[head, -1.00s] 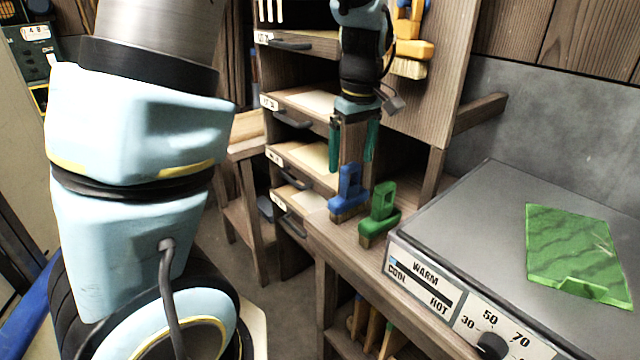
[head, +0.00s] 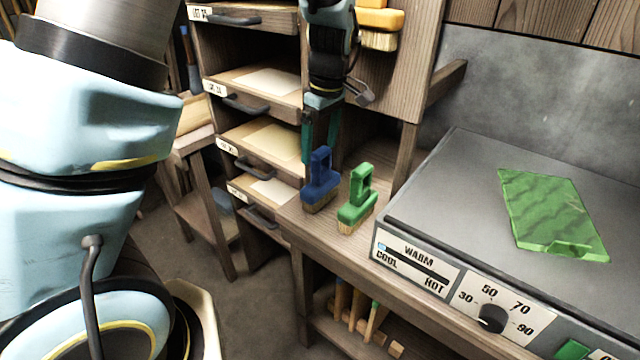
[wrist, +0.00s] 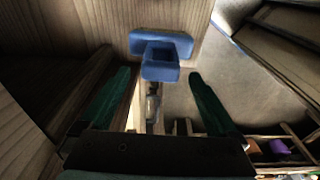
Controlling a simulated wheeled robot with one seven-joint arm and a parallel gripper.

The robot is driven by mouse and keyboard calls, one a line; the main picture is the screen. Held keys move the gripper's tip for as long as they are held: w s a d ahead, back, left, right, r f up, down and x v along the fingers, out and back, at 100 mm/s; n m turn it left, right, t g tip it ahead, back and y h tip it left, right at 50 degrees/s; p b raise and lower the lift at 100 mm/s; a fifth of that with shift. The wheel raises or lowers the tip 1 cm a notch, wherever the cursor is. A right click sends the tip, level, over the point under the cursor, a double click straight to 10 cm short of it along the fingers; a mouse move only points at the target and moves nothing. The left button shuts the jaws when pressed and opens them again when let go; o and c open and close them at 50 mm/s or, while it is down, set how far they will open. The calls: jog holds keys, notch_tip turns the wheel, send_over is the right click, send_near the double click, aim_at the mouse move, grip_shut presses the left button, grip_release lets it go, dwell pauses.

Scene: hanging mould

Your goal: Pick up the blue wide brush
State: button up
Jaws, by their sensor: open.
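The blue wide brush (head: 320,182) stands upright on the wooden bench top, bristles down, handle loop up. In the wrist view the blue brush (wrist: 160,52) shows from above, ahead of and between the two green fingers. My gripper (head: 320,150) is open and points down, just above and behind the brush handle in the head view. In the wrist view my gripper (wrist: 168,90) has nothing between its fingers. I cannot tell the exact gap between fingertips and handle.
A green brush (head: 357,198) stands close to the right of the blue one. A grey heating plate (head: 440,190) bearing a green slab (head: 550,215) is further right. Drawers (head: 255,150) with handles stand at the left. A yellow brush (head: 380,22) hangs above.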

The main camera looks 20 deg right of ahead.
aim_at(320, 163)
jog(key=shift+f+p, duration=0.8)
jog(key=shift+f, duration=1.85)
grip_shut()
